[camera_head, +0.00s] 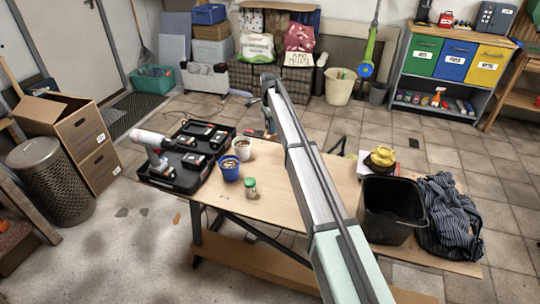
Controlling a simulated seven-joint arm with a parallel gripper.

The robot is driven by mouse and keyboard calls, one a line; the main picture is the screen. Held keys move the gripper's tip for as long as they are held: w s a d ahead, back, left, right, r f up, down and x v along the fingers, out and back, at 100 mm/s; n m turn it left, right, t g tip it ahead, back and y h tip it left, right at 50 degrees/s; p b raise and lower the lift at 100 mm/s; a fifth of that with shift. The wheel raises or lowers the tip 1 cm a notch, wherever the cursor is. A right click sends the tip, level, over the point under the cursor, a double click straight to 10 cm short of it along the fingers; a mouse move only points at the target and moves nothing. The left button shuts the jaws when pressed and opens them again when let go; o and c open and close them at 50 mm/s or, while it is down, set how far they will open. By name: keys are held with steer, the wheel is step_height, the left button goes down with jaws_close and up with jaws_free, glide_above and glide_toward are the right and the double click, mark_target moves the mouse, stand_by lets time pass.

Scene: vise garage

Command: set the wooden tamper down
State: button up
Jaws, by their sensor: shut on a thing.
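My arm reaches from the bottom right up over the wooden table (290,205). My gripper (267,124) is small and partly hidden by the arm, above the far edge of the table. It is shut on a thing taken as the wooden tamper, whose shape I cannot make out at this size. I see no tamper lying on the table.
An open black tool case (160,178) with a drill (154,142) fills the table's left end. A black bin (392,208), a striped cloth (450,220) and a yellow object (380,158) take up the right. Bare wood shows around the jar.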

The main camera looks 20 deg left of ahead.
steer(key=shift+w+a+f+n, duration=0.1)
steer(key=shift+w+f+n, duration=0.1)
steer(key=shift+n, duration=0.2)
steer(key=shift+f, duration=4.85)
steer(key=shift+f, duration=0.1)
steer(key=o, duration=0.9)
steer(key=shift+o, duration=0.2)
step_height(320, 180, up, 12)
steer(key=shift+r, duration=0.15)
